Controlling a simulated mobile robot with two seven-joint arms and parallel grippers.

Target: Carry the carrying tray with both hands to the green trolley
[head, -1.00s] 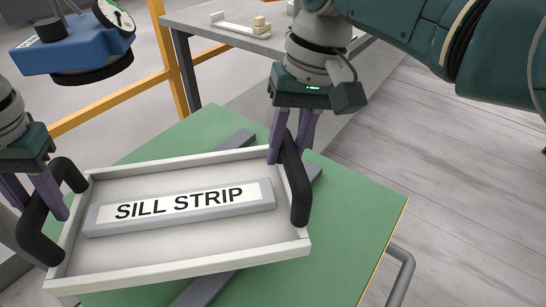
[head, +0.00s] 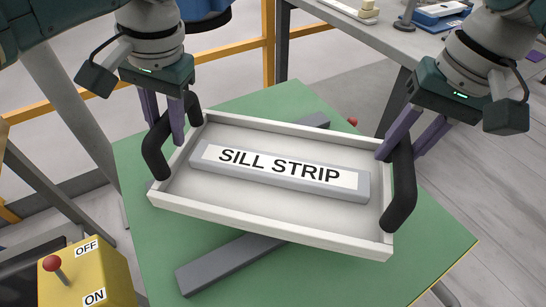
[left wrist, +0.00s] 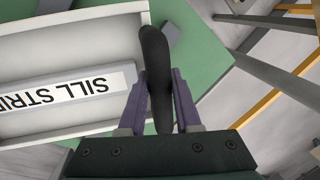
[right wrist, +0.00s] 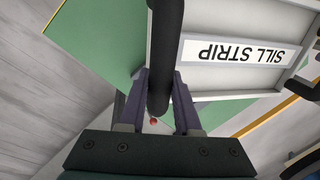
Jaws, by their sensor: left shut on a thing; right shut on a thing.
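The carrying tray (head: 265,228) is a shallow light-grey tray with a black handle at each end. A grey bar labelled SILL STRIP (head: 280,172) lies inside it. My left gripper (head: 165,128) is shut on the tray's left handle (left wrist: 155,60). My right gripper (head: 408,145) is shut on the right handle (right wrist: 165,40). The tray is over the top of the green trolley (head: 330,285), turned at an angle to its edges. I cannot tell whether it touches the grey crossing bars (head: 225,268) that show beneath it.
A yellow box (head: 95,275) with a red-knobbed lever and ON and OFF labels stands at the lower left. An orange rail (head: 230,50) and a grey table (head: 385,40) with small items are behind. A small red thing (head: 352,122) shows beyond the tray. Floor is clear at right.

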